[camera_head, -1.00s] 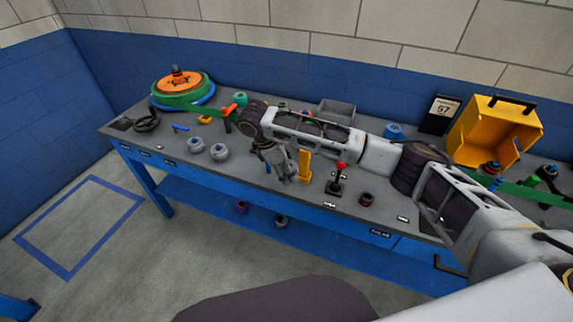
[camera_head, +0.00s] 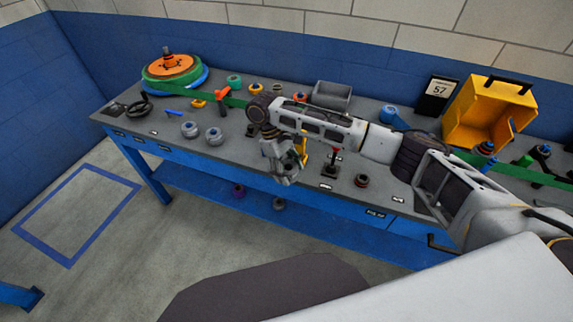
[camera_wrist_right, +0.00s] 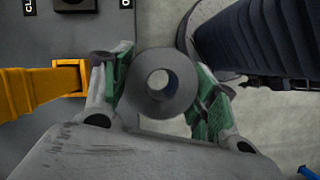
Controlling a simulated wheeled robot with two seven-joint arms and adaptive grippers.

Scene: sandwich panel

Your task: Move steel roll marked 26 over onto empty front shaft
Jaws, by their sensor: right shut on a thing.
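My right gripper (camera_head: 286,172) is shut on a plain grey steel roll (camera_wrist_right: 150,95), near the front edge of the bench (camera_head: 165,112). In the right wrist view the roll sits between the green-padded fingers, and pale floor shows through its hole. I cannot read a number on it. Two other grey rolls, one (camera_head: 190,130) and another (camera_head: 214,137), stand on the bench left of the gripper. I cannot make out the empty front shaft in these frames. My left gripper is not in view.
A yellow upright part (camera_wrist_right: 45,88) is close to the gripper. A yellow bin (camera_head: 490,112) stands at the back right. A purple roll (camera_head: 238,190) lies on the lower shelf.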

